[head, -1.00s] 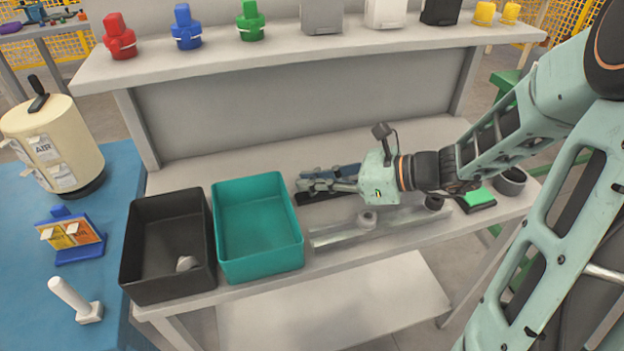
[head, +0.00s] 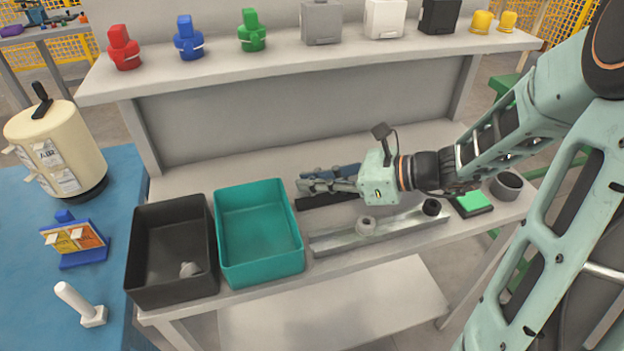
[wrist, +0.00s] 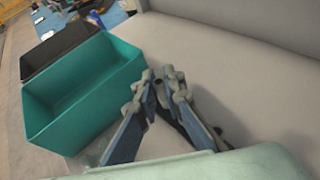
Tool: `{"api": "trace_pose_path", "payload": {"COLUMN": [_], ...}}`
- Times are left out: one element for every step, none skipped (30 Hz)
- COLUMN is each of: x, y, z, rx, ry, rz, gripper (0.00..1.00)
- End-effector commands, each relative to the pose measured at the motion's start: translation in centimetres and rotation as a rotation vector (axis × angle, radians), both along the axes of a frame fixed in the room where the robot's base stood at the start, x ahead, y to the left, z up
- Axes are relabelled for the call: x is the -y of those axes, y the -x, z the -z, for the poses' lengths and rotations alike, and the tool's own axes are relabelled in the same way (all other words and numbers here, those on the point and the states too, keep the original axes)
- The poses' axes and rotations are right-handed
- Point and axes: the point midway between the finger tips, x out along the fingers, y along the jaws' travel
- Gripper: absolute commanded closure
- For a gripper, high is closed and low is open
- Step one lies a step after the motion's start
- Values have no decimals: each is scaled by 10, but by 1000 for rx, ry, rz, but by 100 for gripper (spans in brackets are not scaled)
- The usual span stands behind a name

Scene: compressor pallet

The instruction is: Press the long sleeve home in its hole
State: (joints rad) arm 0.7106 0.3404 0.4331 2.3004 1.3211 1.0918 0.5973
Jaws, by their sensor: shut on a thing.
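My gripper (head: 306,186) reaches left, low over the table behind the metal rail. It also shows in the wrist view (wrist: 158,76), where its blue-padded fingers converge. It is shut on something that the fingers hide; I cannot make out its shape. A dark flat piece (head: 328,201) lies just under and in front of the fingers in the head view. A pale metal rail (head: 335,243) lies in front of the gripper, apart from it. A grey ring-like part (head: 366,227) sits on it, with a black ring (head: 431,207) near its right end. I cannot tell which part is the long sleeve, and no hole shows clearly.
A teal bin (head: 262,268) and a black bin (head: 172,285) stand left of the gripper. A green-topped pad (head: 472,203) and a dark grey ring (head: 506,185) are at the right. A raised shelf (head: 290,66) runs behind. Table behind the gripper is clear.

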Motion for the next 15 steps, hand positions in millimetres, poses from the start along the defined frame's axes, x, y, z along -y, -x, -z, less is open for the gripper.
{"api": "trace_pose_path", "payload": {"x": [0,0,0,0,0,0,0,0,0,0,0,0,0,0,0], "y": [0,0,0,0,0,0,0,0,0,0,0,0,0,0,0], "z": [-5,-7,-9,-10,-11,-13,-15,-16,-18,-20,-21,-23,-24,-26,-28], "rx": [0,0,0,0,0,-1,-1,-1,-1,-1,-1,-1,-1,-1,-1], "ry": [0,0,0,0,0,0,0,0,0,0,0,0,0,0,0], "rz": [0,0,0,0,0,0,0,0,1,1,1,1,1,1,1], "gripper": [100,100,100,100,100,100,100,100,100,100,100,100,100,100,100]}}
